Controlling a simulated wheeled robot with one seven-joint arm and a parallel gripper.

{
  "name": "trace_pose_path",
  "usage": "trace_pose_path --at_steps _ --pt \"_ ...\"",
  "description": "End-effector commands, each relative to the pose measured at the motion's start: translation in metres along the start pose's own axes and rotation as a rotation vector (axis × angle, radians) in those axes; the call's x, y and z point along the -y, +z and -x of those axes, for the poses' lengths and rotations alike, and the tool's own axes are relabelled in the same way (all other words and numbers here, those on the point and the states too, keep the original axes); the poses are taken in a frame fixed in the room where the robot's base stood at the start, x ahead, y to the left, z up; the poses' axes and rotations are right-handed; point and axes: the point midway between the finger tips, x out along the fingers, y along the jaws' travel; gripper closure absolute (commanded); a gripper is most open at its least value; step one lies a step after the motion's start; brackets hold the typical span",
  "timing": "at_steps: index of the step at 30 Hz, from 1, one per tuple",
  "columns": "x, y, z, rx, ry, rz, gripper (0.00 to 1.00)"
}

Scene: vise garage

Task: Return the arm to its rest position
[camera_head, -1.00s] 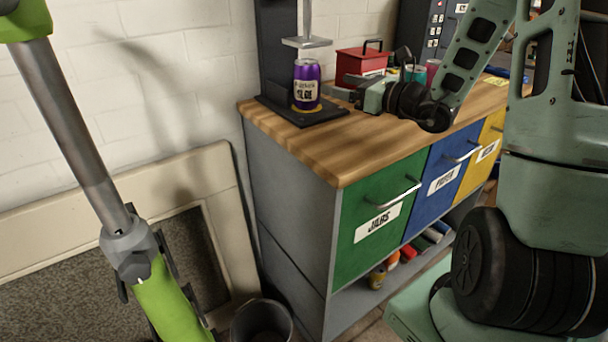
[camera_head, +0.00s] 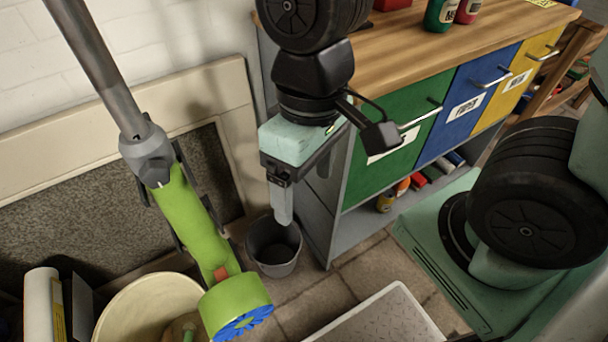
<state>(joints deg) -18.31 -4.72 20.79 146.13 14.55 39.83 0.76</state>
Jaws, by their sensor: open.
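My gripper (camera_head: 285,195) hangs pointing down in front of the bench's left end, in the upper middle of the view. A pale finger shows at its lower end, above the dark bucket in the picture. The jaws are open, and I see nothing held between them. My arm's dark wrist and pale green hand hide part of the bench's grey side and the green drawer's left part. The wooden bench top (camera_head: 430,50) is apart from my gripper, up and to the right.
A dark bucket (camera_head: 274,262) stands on the floor beside the bench. A green and grey trimmer-like tool (camera_head: 200,225) stands at left, by a cream bin (camera_head: 120,305). Green (camera_head: 385,165), blue (camera_head: 450,120) and yellow (camera_head: 520,85) drawers line the bench. A light tray (camera_head: 385,320) lies below.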

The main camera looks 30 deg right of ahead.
Motion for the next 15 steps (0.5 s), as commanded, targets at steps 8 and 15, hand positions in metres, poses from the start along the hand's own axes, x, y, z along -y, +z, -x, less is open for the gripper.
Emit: trace_pose_path --at_steps 8,15 --pt "0.0044 -0.0004 0.0024 -0.057 0.09 0.21 0.22" --pt "0.0045 -0.0003 0.0047 -0.055 0.089 0.205 0.22"
